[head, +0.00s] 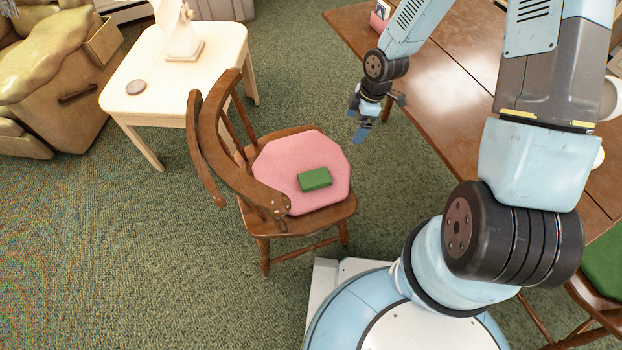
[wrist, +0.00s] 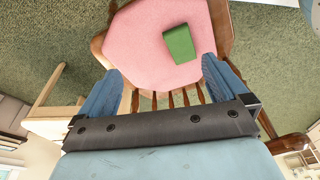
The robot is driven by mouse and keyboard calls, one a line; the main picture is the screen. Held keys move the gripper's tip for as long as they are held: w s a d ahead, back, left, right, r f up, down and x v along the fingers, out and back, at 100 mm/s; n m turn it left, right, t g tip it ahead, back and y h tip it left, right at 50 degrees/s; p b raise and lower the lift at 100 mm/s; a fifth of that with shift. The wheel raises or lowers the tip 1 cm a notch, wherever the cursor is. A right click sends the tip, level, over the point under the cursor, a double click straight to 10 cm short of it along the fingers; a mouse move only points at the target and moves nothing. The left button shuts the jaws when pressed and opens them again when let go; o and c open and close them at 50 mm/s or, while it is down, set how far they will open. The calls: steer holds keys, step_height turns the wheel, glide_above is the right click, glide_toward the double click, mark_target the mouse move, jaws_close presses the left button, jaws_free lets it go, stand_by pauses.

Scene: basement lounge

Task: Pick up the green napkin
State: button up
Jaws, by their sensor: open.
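The green napkin (head: 314,179) is a small, thick, folded rectangle. It lies on the pink cushion (head: 275,160) of a wooden chair (head: 277,233). My gripper (head: 369,118) is up and to the right of the chair in the head view, apart from the napkin. In the wrist view the napkin (wrist: 179,43) is beyond the open fingers of my gripper (wrist: 162,85), a little right of centre. Nothing is between the fingers, and the napkin is fully visible in both views.
The chair's curved wooden back (head: 213,140) rises left of the cushion. A brown wooden table (head: 455,85) stands at the right, below my arm. A pale side table (head: 175,85) with a lamp base (head: 185,38) and a round disc (head: 136,87) is behind the chair. Open carpet lies left.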

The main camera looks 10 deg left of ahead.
mark_target(315, 177)
steer(key=s+a+f+n, duration=0.1)
steer(key=s+a+f, duration=0.1)
steer(key=f, duration=0.5)
steer(key=s+a+f+n+g+y, duration=0.1)
steer(key=s+a+f, duration=0.1)
steer(key=a+f, duration=0.3)
steer(key=s+a+f, duration=0.3)
steer(key=f, duration=0.5)
steer(key=shift+a+f+n+y, duration=0.15)
steer(key=shift+f+n+y, duration=0.15)
steer(key=shift+f+n, duration=0.1)
steer(key=c, duration=1.1)
steer(key=shift+o, duration=0.2)
steer(key=shift+r, duration=0.15)
